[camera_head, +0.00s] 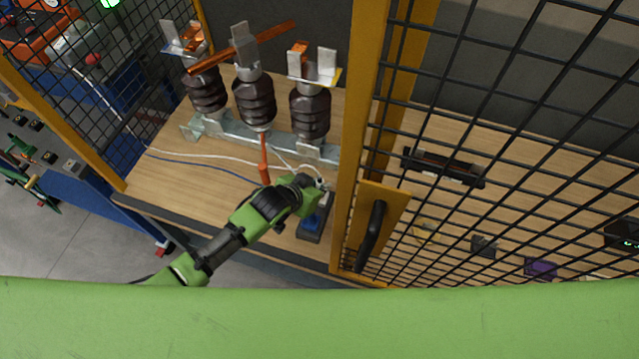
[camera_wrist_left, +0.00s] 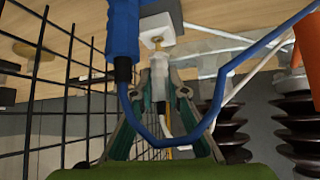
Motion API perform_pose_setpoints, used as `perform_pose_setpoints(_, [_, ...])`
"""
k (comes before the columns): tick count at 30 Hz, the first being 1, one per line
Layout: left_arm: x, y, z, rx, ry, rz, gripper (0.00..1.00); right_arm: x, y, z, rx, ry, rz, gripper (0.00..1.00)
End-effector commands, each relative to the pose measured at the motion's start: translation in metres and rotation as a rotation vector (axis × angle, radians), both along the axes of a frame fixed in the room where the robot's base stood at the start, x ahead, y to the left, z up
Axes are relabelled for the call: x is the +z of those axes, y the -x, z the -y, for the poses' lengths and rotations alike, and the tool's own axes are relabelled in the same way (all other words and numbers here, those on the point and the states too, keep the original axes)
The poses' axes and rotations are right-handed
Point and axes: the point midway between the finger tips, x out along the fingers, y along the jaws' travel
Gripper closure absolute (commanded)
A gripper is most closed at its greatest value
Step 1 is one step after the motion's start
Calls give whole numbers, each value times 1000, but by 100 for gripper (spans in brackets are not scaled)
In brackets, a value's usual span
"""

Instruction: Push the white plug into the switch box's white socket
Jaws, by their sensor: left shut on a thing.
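My left gripper (camera_head: 308,188) is over the table's front edge beside the switch box (camera_head: 311,232). In the left wrist view, my left gripper (camera_wrist_left: 163,92) is shut on the white plug (camera_wrist_left: 159,72). The plug's brass pin shows bare between its body and the white socket (camera_wrist_left: 163,28). The pin points at the socket and its tip is at or very near the opening; I cannot tell if it has entered. In the head view the hand mostly hides the white plug. My right gripper is not in view.
Blue and white cables (camera_head: 205,158) run across the wooden table (camera_head: 165,170). Dark insulators (camera_head: 254,100) on a metal rail stand behind the gripper. A yellow-framed mesh door (camera_head: 358,150) with a black handle (camera_head: 372,235) is close to the right of the switch box.

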Motion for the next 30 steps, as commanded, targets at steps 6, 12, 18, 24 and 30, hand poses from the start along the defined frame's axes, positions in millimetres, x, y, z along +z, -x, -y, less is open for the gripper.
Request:
perform_pose_setpoints(6, [-6, 0, 0, 0, 0, 0, 100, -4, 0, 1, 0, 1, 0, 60])
perform_pose_setpoints(12, [-12, 0, 0, 1, 0, -1, 100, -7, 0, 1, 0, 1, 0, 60])
perform_pose_setpoints(18, [-17, 0, 0, 1, 0, -1, 100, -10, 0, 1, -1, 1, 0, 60])
perform_pose_setpoints(24, [-21, 0, 0, 1, 1, 0, 100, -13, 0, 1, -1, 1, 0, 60])
perform_pose_setpoints(30, [-21, 0, 0, 1, 1, 0, 66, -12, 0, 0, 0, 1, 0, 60])
